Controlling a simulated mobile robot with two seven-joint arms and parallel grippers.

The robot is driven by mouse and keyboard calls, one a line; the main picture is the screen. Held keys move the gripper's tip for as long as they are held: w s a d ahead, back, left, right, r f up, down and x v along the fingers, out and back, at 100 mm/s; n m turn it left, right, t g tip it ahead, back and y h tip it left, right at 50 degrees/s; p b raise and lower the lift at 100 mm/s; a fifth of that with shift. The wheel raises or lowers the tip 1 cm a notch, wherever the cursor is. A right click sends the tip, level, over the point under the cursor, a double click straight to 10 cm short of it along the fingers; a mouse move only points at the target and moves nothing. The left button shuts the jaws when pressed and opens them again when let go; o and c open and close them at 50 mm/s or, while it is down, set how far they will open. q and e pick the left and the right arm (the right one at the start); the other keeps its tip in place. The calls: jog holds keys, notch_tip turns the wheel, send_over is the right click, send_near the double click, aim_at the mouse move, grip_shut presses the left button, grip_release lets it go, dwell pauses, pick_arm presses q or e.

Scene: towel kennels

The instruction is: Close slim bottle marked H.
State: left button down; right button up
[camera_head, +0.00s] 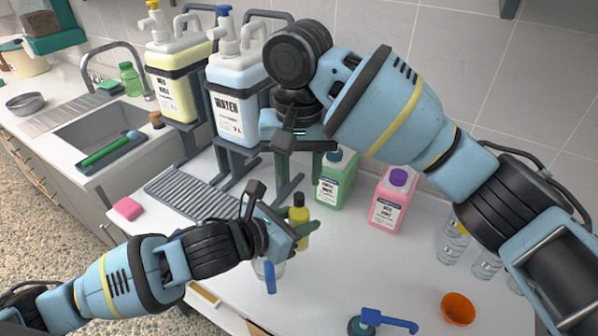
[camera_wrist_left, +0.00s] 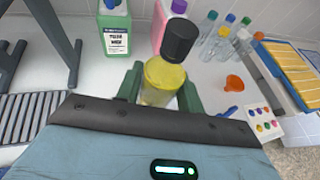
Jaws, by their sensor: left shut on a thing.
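A slim bottle with a yellow upper part (camera_head: 300,214) and a black cap (camera_head: 298,200) stands near the middle of the counter. My left gripper (camera_head: 302,234) is shut on it, with green fingers on either side. In the left wrist view the yellow shoulder of the bottle (camera_wrist_left: 163,76) lies between the fingers, and the dark cap (camera_wrist_left: 180,41) rises above it; I cannot tell how tightly it sits. No letter is readable on the bottle. My right gripper (camera_head: 299,166) is above the bottle, fingers pointing down, apart and seemingly empty.
Green (camera_head: 335,182) and pink (camera_head: 393,198) bottles stand behind. Large dispenser jugs (camera_head: 237,98) on stands and a drain rack (camera_head: 190,192) are at left. Clear bottles (camera_head: 452,240), an orange funnel (camera_head: 458,308) and a blue-handled tool (camera_head: 388,320) are at right. A blue item (camera_head: 270,276) is in front.

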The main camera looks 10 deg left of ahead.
aim_at(300, 195)
jog(key=shift+c, duration=0.5)
jog(key=n, duration=0.1)
jog(key=r+n, duration=0.1)
jog(key=n, duration=0.3)
jog(key=shift+a+r, duration=0.1)
jog(key=shift+r, duration=0.25)
jog(key=n, duration=0.2)
jog(key=r+n, duration=0.1)
jog(key=n, duration=0.3)
jog(key=shift+r+n, duration=0.4)
jog(key=shift+f, duration=4.05)
grip_shut()
